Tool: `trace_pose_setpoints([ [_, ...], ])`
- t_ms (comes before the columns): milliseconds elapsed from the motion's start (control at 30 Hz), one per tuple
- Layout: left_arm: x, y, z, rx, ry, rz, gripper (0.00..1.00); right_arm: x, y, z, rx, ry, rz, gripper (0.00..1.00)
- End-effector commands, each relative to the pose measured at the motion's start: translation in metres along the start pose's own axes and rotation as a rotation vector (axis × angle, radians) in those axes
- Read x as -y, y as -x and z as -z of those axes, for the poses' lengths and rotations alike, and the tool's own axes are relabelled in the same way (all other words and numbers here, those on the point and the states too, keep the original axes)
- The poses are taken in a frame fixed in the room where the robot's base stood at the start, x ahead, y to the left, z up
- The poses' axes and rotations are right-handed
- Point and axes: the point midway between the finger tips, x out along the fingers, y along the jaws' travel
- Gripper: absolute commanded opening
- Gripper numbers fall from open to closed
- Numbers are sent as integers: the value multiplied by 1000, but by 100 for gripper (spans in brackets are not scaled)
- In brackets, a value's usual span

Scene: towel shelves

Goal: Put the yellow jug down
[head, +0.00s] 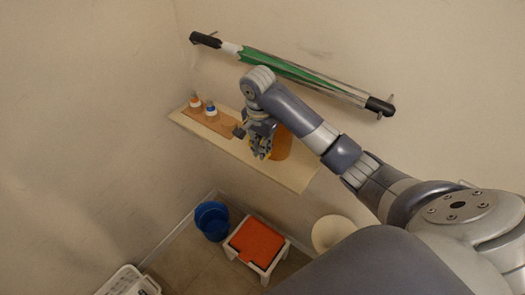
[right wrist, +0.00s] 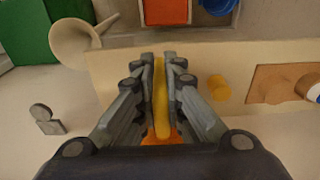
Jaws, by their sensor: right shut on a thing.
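My right gripper (head: 262,148) is over the wooden wall shelf (head: 294,178), with its fingers pointing down. In the right wrist view, the right gripper (right wrist: 160,88) is shut on a narrow yellow part of the yellow jug (right wrist: 160,100). An orange part shows below that between the fingers. In the head view an orange-brown body (head: 281,143) shows just right of the fingers, partly hidden by my arm. I cannot tell whether the jug's base touches the shelf. My left gripper is not in view.
Two small bottles (head: 203,106) stand on a brown mat at the shelf's left end. A short yellow round thing (right wrist: 218,88) is beside the gripper. Below are a blue bucket (head: 212,220), a stool with an orange top (head: 258,241) and a white basket (head: 125,283).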

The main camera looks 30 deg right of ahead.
Motion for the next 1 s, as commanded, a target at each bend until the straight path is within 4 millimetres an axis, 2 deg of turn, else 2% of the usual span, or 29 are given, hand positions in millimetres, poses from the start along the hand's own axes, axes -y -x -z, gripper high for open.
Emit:
trace_pose_setpoints([
  [100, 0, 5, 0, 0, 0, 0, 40, 6, 0, 9, -1, 1, -1, 0],
  [233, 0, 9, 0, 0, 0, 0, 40, 8, -5, 12, 0, 1, -2, 0],
  [433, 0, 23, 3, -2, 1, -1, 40, 7, -30, 10, 1, 0, -4, 0],
  [533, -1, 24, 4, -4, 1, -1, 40, 7, -36, 9, 0, 0, -1, 0],
  [800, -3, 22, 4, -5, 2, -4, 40, 7, -39, 9, 0, 0, -1, 0],
  [833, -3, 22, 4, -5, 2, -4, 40, 7, -39, 9, 0, 0, -1, 11],
  [900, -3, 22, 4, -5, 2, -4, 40, 7, -39, 9, 0, 0, -1, 27],
  [1000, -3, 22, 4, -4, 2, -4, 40, 7, -39, 9, 0, 0, -1, 29],
])
